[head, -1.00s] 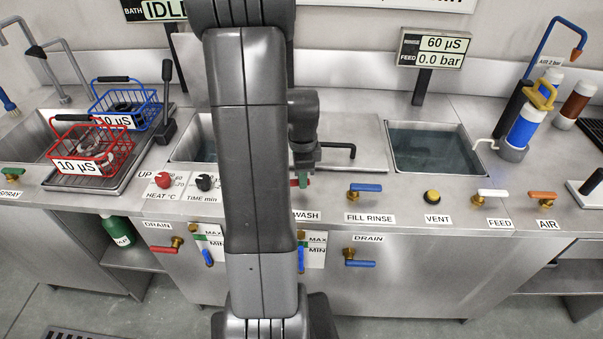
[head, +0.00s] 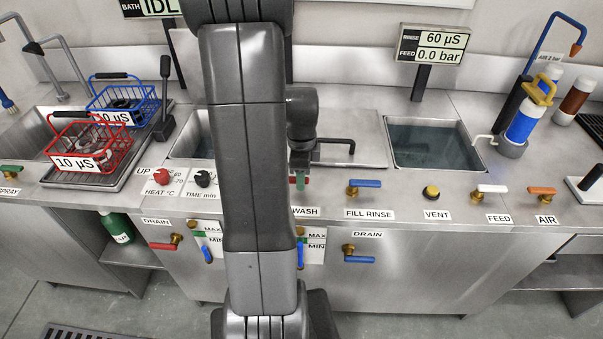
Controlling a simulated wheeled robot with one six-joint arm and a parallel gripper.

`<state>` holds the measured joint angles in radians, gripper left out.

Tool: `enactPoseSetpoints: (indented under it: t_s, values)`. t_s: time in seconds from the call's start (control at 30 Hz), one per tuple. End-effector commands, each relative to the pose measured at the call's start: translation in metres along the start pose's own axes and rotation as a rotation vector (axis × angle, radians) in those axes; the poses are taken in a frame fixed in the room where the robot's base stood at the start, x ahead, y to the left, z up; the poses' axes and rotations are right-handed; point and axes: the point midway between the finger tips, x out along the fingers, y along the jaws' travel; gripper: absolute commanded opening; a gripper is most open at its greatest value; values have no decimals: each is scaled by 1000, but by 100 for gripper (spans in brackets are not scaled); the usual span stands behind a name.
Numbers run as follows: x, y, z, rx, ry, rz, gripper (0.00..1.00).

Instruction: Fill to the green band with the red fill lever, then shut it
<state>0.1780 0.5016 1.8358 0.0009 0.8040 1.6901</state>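My gripper (head: 300,168) points down at the counter's front edge, mostly hidden behind my arm, beside the partly covered WASH label (head: 306,212). Whether its fingers are open or shut does not show. Contact and the lever's angle cannot be told. The wash tank (head: 186,148) is largely behind my arm, and its water level is not readable. Two level plates with MAX and MIN marks are on the front panel, the left (head: 214,236) and the right (head: 314,243).
A red DRAIN lever (head: 161,246) is on the lower left front. The blue FILL RINSE lever (head: 365,184) is right of my gripper. The rinse tank (head: 435,168) holds water. Red (head: 118,150) and blue (head: 150,98) baskets stand at left. The display (head: 432,45) reads 60 µS, 0.0 bar.

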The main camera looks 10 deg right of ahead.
Motion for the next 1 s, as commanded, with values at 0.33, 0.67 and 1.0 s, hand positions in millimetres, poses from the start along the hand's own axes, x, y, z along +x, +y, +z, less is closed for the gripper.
enactPoseSetpoints:
  t_s: [0.33,0.67,1.0]
  values:
    - [-3,0,0,-2,0,-2,42]
    - [-63,-1,0,-2,0,-6,42]
    - [-126,-1,0,-1,0,-3,42]
